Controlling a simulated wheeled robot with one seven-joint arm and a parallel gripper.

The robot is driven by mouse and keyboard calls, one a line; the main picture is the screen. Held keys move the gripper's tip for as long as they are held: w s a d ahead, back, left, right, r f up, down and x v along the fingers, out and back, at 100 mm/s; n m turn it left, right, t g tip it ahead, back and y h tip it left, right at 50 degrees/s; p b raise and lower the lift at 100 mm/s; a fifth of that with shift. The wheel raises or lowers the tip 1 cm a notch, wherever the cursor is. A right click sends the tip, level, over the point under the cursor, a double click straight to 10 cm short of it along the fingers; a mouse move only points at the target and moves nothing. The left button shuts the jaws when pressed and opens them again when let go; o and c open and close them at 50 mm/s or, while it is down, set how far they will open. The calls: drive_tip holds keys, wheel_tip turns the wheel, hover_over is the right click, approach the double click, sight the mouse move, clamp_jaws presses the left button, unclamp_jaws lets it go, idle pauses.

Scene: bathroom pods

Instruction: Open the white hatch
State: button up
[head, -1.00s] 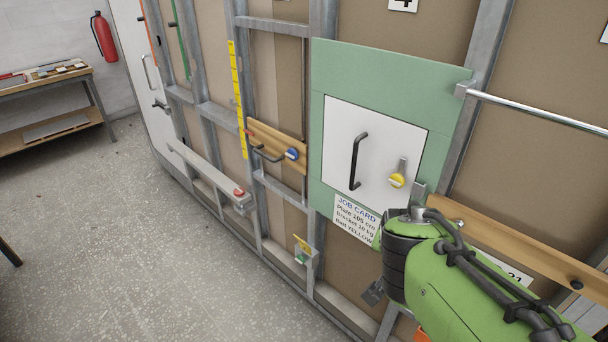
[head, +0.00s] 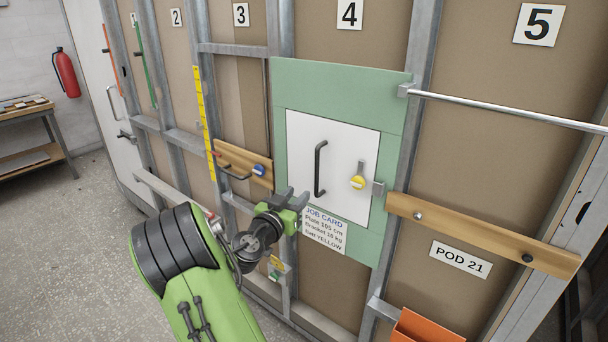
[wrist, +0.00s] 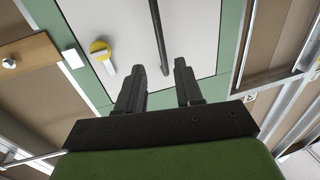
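The white hatch (head: 342,140) looks shut, flat in its green panel (head: 292,88). It has a black vertical bar handle (head: 319,168) and, to its right, a yellow knob (head: 358,182) with a short grey lever pointing up. My gripper (head: 293,199) is below and left of the handle, near the hatch's lower left corner. In the wrist view my gripper (wrist: 160,68) is open, with nothing held between its fingers. There the hatch (wrist: 195,25) lies beyond the fingers, the handle (wrist: 158,32) lines up with the gap, and the yellow knob (wrist: 99,48) is to the left.
A job card (head: 324,229) is fixed below the hatch. A wooden board with a blue knob (head: 259,170) is to the left. A metal rail (head: 500,107) and a wooden plank (head: 480,233) extend right. An orange bin (head: 425,328) is at the bottom.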

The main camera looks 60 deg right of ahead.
sight(316, 175)
drive_tip(key=d, duration=0.4)
drive_tip(key=d+p, duration=0.1)
drive_tip(key=d, duration=0.4)
drive_tip(key=d+p, duration=0.1)
drive_tip(key=d, duration=0.3)
drive_tip(key=shift+w+d, duration=0.15)
drive_tip(key=shift+w, duration=0.1)
clamp_jaws()
